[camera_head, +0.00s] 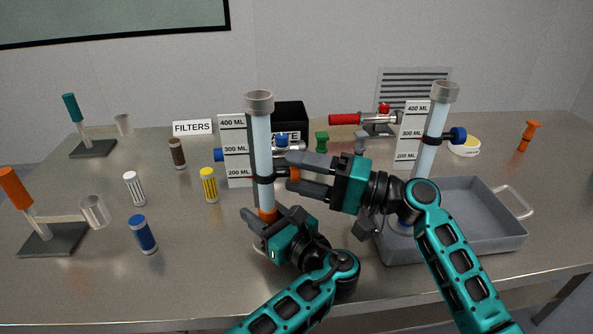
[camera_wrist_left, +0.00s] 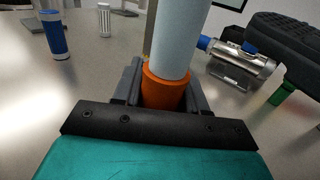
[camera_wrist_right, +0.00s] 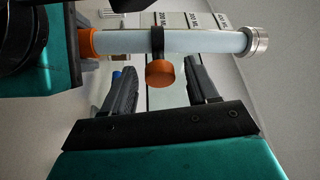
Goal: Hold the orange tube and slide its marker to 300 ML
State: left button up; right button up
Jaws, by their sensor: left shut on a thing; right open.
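The orange tube (camera_head: 260,139) stands upright in front of a scale board (camera_head: 237,167) marked 200, 300 and 400 ML. My left gripper (camera_head: 264,215) is shut on its orange base (camera_wrist_left: 163,92). The tube's marker is a black ring (camera_head: 263,179) with an orange knob (camera_wrist_right: 160,73); in the head view it sits near the 200 ML line. My right gripper (camera_head: 290,172) is open, its fingers beside the knob. In the right wrist view the knob lies between the open fingertips, and contact cannot be told.
A second tube (camera_head: 431,137) with a blue-knobbed marker stands by another scale board (camera_head: 411,135) at the right. A grey tray (camera_head: 480,200) lies below it. Several filters, including a yellow one (camera_head: 209,186), stand at left. A black box (camera_head: 291,119) is behind.

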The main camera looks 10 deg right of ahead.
jog(key=shift+w+a, duration=0.2)
jog(key=shift+a, duration=0.35)
grip_shut()
jog(key=shift+r, duration=0.1)
